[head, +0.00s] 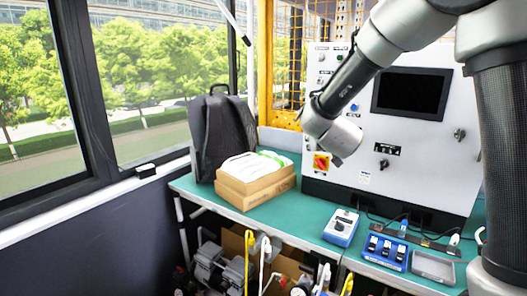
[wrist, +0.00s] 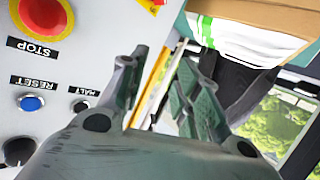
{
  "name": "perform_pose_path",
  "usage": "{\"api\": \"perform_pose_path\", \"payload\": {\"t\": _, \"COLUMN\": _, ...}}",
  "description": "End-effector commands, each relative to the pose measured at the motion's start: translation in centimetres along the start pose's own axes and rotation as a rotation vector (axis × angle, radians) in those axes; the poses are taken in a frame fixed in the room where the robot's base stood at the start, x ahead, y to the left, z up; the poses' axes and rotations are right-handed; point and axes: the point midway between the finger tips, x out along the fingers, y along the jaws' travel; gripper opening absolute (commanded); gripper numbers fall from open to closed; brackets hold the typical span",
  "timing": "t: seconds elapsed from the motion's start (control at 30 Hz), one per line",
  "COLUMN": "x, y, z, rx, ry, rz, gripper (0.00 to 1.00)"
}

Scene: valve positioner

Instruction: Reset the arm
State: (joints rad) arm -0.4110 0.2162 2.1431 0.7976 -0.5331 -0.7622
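My arm comes in from the upper right of the head view, in front of the grey control panel (head: 400,160). Its wrist hangs before the panel's left part, and my gripper is mostly hidden behind it. In the wrist view my gripper (wrist: 158,72) is open, with a clear gap between its two fingers and nothing held. A blue button labelled RESET (wrist: 31,102), a black HALT button (wrist: 80,106) and a red STOP button (wrist: 42,14) on yellow show left of the fingers, labels upside down. The fingers appear apart from these buttons.
The green bench (head: 270,208) carries cardboard boxes (head: 257,190) with a white bag (head: 250,165), a black backpack (head: 220,130), a blue meter (head: 341,227), a blue tray (head: 386,252) and a grey tray (head: 433,267). Bench between boxes and meter is clear. Windows stand left.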

Motion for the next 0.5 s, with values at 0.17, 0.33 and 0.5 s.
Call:
{"api": "perform_pose_path", "payload": {"t": 0.17, "x": -8.9, "y": 3.6, "z": -0.6, "rx": 0.087, "ry": -0.139, "rz": -0.205, "gripper": 0.32}}
{"api": "perform_pose_path", "payload": {"t": 0.33, "x": -19.3, "y": 7.6, "z": 3.4, "rx": 0.120, "ry": -0.364, "rz": -0.277, "gripper": 0.32}}
{"api": "perform_pose_path", "payload": {"t": 0.5, "x": -29.6, "y": 11.8, "z": 9.7, "rx": 0.150, "ry": -0.613, "rz": -0.209, "gripper": 0.32}}
